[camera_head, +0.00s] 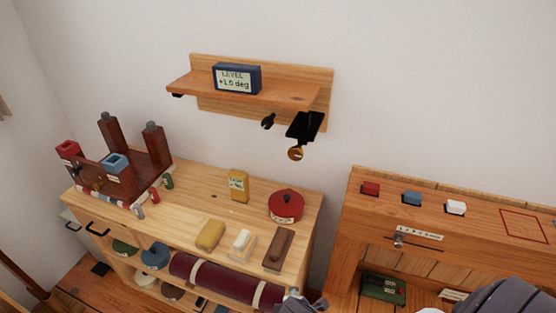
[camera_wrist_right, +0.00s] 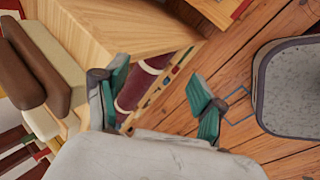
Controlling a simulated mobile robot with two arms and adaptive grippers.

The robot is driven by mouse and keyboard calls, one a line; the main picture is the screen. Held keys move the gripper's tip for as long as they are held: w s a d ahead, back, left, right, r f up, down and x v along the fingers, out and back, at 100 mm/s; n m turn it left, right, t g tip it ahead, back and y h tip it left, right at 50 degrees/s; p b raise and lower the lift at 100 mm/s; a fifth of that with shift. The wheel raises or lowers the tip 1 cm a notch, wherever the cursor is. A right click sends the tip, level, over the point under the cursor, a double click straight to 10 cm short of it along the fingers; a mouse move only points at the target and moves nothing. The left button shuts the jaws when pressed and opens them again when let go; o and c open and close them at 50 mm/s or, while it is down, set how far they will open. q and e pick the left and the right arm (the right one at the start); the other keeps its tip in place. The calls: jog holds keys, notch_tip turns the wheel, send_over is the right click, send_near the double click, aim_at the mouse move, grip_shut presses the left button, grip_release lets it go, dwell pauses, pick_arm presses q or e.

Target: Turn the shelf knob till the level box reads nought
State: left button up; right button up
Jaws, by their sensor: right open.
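The level box (camera_head: 237,79) is a blue box with a pale screen on the wooden wall shelf (camera_head: 288,92); it reads +1.0 deg. Under the shelf's right part hangs a black bracket (camera_head: 305,125) with a round brass-coloured knob (camera_head: 297,153) at its lower end. A small black fitting (camera_head: 267,122) is under the shelf to its left. My right gripper (camera_wrist_right: 158,88) is open and empty in the wrist view, with green-padded fingers apart. Its tip shows at the bottom edge of the head view, well below the knob. My left gripper is not in view.
A low wooden cabinet (camera_head: 205,197) below the shelf holds a red pot (camera_head: 286,206), a yellow tin (camera_head: 239,185), brushes and a dark wooden rack (camera_head: 118,177). A workbench (camera_head: 470,210) stands at right. The wall around the knob is clear.

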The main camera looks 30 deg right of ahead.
notch_tip(320, 180, up, 4)
jog(key=w+n+h, duration=0.1)
jog(key=w+n, duration=0.1)
jog(key=w, duration=0.1)
jog(key=n+t+h, duration=0.7)
jog(key=n+h, duration=0.2)
jog(key=n, duration=0.4)
send_near(295, 156)
jog(key=p+x, duration=0.3)
jog(key=x, duration=0.6)
jog(key=shift+w+d+r+p, duration=0.1)
jog(key=shift+w+d+p, duration=0.1)
jog(key=shift+p, duration=0.1)
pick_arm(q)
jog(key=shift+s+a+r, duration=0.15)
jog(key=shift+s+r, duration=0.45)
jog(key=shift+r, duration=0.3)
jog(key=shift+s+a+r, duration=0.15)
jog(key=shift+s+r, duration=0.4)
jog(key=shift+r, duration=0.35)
pick_arm(e)
jog(key=shift+w+d, duration=0.45)
jog(key=c, duration=1.1)
